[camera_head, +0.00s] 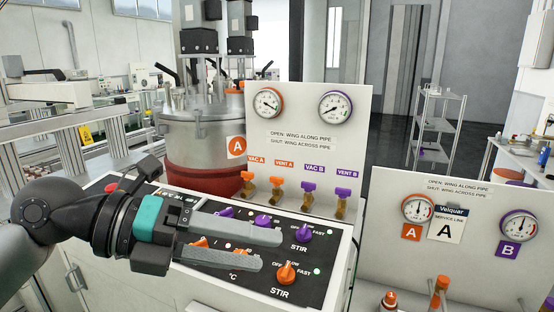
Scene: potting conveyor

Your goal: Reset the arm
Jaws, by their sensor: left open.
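My left gripper (270,250) comes in from the left, over the control box. Its two long grey fingers are apart with nothing held between them. They cover part of the black control panel (318,262), where purple and orange knobs show around them. An orange STIR knob (286,273) sits just right of the lower fingertip. A purple STIR knob (303,232) sits just right of the upper fingertip. Whether the fingers touch the panel, I cannot tell. My right gripper is not in view.
A gauge board (310,135) with orange and purple valves stands behind the panel. A second gauge board (390,255) stands at the right. A metal vessel (195,130) with a red base is behind. A wire shelf (440,130) stands at the back right.

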